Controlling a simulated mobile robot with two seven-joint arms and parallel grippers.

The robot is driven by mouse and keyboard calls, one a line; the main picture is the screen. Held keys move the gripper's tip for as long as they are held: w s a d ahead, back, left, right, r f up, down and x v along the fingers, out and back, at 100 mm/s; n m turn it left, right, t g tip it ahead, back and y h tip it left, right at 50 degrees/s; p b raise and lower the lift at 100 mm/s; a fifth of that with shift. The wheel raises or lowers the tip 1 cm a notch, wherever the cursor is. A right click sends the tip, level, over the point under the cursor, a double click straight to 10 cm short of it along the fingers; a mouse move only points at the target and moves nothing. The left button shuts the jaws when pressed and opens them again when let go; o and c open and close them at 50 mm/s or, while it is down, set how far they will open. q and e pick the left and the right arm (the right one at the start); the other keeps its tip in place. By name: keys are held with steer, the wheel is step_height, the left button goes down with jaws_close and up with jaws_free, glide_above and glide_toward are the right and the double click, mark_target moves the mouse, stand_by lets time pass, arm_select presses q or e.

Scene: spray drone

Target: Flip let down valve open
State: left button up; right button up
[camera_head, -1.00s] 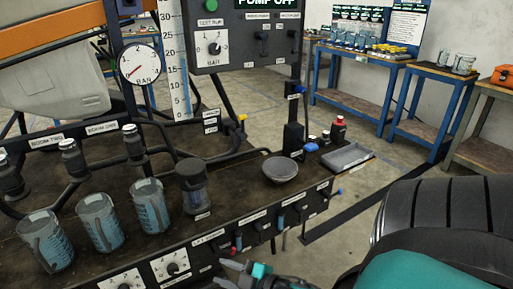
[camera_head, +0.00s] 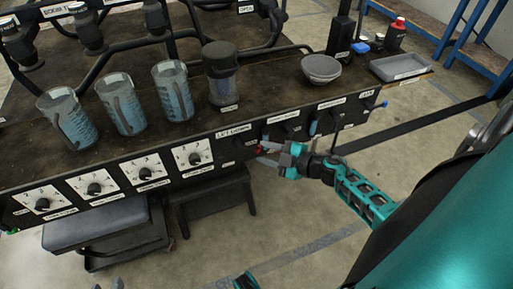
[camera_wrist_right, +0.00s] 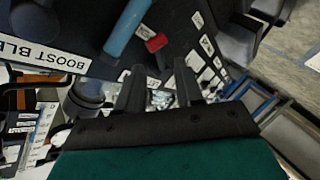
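A small red-tipped valve handle (camera_head: 261,149) shows on the front face of the bench, just below and right of a label (camera_head: 233,131) that seems to read "LET DOWN". My right gripper (camera_head: 262,154) is right at this handle, its fingers pointing left towards the panel. In the right wrist view the red handle end (camera_wrist_right: 156,42) lies just beyond the fingertips, between their lines. The fingers (camera_wrist_right: 159,68) are apart with nothing clearly held. Whether they touch the handle is unclear.
Dials (camera_head: 194,155) are to the left. Jugs (camera_head: 173,92) and a bowl (camera_head: 320,69) stand on the bench.

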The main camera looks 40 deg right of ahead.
mark_target(253, 149)
steer(key=shift+b+x, duration=0.45)
steer(key=shift+x, duration=1.7)
jaws_close()
